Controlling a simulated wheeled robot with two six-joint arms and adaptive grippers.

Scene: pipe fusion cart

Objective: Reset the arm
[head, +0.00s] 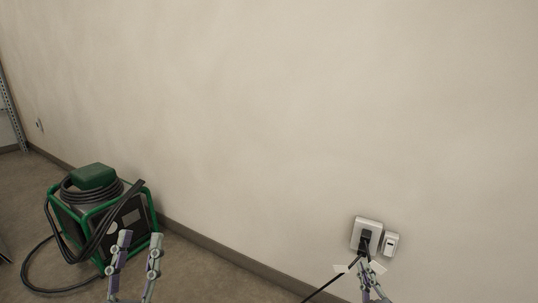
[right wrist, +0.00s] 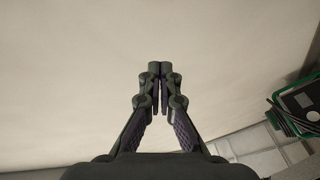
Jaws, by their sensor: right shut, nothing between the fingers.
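My right gripper (head: 366,262) is at the lower right of the head view, in front of a wall outlet (head: 358,228). Its fingertips overlap the lower part of a black plug (head: 365,236) seated in the outlet; I cannot tell whether they touch it. In the right wrist view the gripper (right wrist: 160,68) is shut and empty, with only plain wall beyond its tips. My left gripper (head: 139,242) is at the lower left of the head view, open and empty, its two fingers apart in front of the green-framed machine (head: 133,215).
A small white switch box (head: 391,243) is beside the outlet. A black cable (head: 323,288) runs down and left from near the right gripper. The machine carries a coiled hose (head: 72,190) and stands by the wall, left. A metal shelf (head: 11,105) is at the far left.

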